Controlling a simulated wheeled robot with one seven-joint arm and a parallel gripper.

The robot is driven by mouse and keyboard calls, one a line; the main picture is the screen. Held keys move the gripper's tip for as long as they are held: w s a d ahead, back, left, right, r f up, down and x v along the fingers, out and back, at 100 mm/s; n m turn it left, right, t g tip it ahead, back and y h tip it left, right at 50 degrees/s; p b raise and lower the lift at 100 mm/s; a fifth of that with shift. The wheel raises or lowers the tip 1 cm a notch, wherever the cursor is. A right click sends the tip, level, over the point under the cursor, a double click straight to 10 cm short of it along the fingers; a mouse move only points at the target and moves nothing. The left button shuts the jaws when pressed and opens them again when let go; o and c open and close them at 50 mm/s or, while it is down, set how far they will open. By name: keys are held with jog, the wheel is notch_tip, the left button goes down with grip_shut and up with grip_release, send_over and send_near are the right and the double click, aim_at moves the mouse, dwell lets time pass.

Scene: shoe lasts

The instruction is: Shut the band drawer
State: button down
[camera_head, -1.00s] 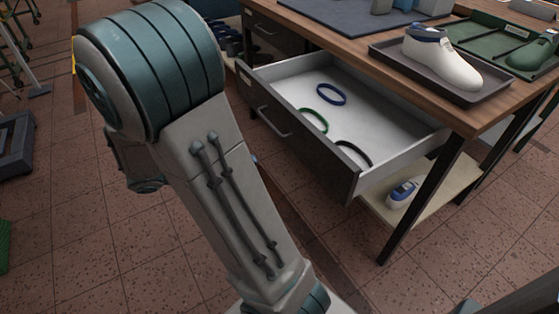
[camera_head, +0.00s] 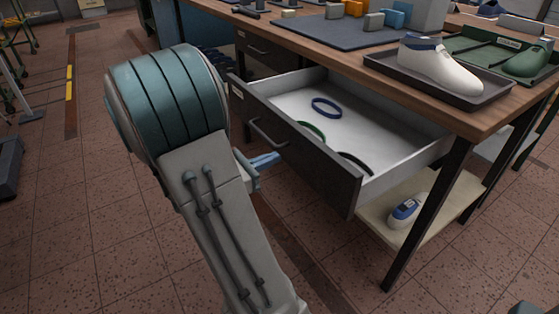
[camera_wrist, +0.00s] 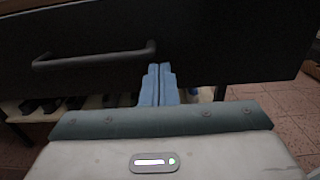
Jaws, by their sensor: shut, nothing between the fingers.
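The band drawer (camera_head: 300,148) stands pulled out from the workbench, with a dark front and a pale inside. Inside lie a blue band (camera_head: 326,107), a green band (camera_head: 313,130) and a black band (camera_head: 356,163). Its bar handle (camera_head: 266,132) is on the front; in the wrist view the handle (camera_wrist: 92,57) is left of my fingers. My gripper (camera_head: 268,160) has blue fingers, shut and empty, pointing at the drawer front. In the wrist view the fingertips (camera_wrist: 159,68) are close to the lower part of the front; I cannot tell whether they touch.
A white shoe last (camera_head: 440,66) with a blue band sits on a dark tray (camera_head: 485,101) on the benchtop. A green last (camera_head: 527,61) is behind it. Floor before the drawer is open.

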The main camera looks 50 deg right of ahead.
aim_at(290, 151)
jog(key=shift+b+x, duration=0.3)
jog(key=shift+x, duration=1.25)
jog(key=shift+d, duration=0.1)
